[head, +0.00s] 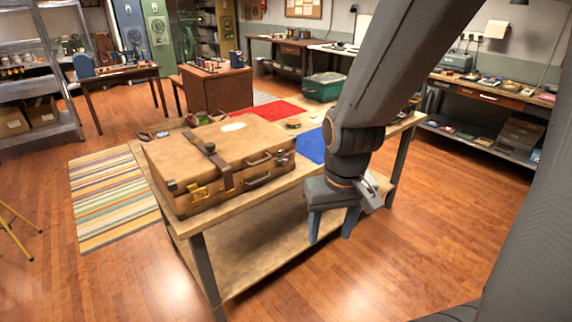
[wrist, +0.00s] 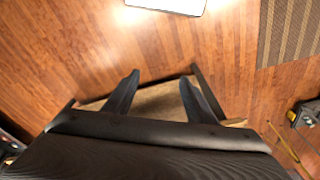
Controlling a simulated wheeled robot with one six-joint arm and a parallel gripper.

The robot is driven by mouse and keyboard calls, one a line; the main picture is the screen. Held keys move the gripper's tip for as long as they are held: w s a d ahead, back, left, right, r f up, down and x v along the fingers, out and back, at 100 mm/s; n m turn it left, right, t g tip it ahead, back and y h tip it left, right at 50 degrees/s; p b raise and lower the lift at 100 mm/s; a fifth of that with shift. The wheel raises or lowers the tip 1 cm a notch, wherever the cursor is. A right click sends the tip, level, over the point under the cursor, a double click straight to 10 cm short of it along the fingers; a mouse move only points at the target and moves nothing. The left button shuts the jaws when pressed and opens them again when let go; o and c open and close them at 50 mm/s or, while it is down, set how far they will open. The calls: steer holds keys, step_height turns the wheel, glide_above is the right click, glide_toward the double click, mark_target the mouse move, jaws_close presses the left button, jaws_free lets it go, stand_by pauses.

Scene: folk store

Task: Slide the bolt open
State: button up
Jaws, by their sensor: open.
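I cannot pick out a sliding bolt for certain in either view. A brown suitcase (head: 225,143) lies closed on the wooden table, with a strap over its lid, dark handles and a brass latch (head: 200,192) on its front side. My gripper (head: 331,229) hangs pointing down beside the table's front edge, to the right of the suitcase and apart from it. Its two fingers are spread with nothing between them. In the wrist view the open fingers (wrist: 160,80) also show empty, with the floor and part of a wooden surface beyond them.
The wooden table (head: 185,231) has a lower shelf and dark legs. Red cloth (head: 279,110), blue cloth (head: 311,146) and a green box (head: 323,87) lie behind the suitcase. A striped rug (head: 108,195) lies left. Shelves and a green locker (head: 157,28) stand behind. The front floor is clear.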

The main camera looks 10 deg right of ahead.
steer(key=shift+c, duration=0.5)
steer(key=shift+w, duration=0.15)
steer(key=shift+c, duration=0.5)
steer(key=n+t+y+b, duration=0.3)
steer(key=n+t+y, duration=0.35)
steer(key=t, duration=0.85)
glide_toward(288, 164)
steer(key=w+m+y, duration=0.1)
steer(key=y, duration=0.1)
steer(key=shift+f+p+x, duration=0.15)
steer(key=shift+p+x, duration=0.3)
steer(key=shift+x, duration=1.35)
steer(key=shift+f+p+x, duration=0.1)
steer(key=shift+p+x, duration=0.3)
steer(key=shift+x, duration=1.35)
steer(key=shift+w+d, duration=0.1)
steer(key=shift+d, duration=0.05)
jaws_close()
